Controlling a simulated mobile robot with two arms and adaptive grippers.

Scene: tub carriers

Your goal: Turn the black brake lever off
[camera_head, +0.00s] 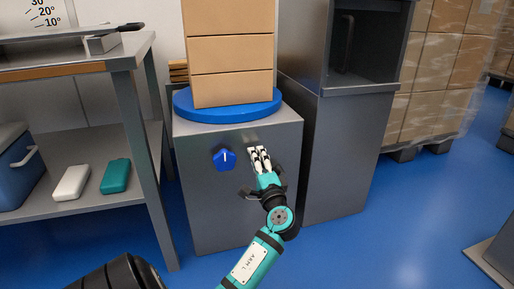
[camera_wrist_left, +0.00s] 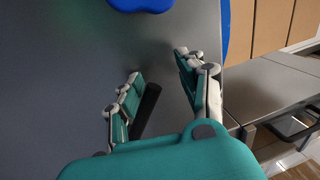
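The black brake lever (camera_wrist_left: 147,110) shows in the left wrist view as a short dark bar against the grey cabinet front. In the head view I cannot make it out behind my gripper. My left gripper (camera_head: 259,158) is at the front of the grey cabinet (camera_head: 215,215), to the right of a blue knob (camera_head: 224,159). In the wrist view its fingers (camera_wrist_left: 158,80) are spread, with the lever between them, close to the left finger. I cannot tell whether they touch. My right gripper is not in view.
Stacked cardboard boxes (camera_head: 232,54) stand on a blue turntable (camera_head: 205,114) on the cabinet. A grey bench (camera_head: 60,208) holding a white and a teal case is at left. A taller dark grey unit (camera_head: 335,150) adjoins at right.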

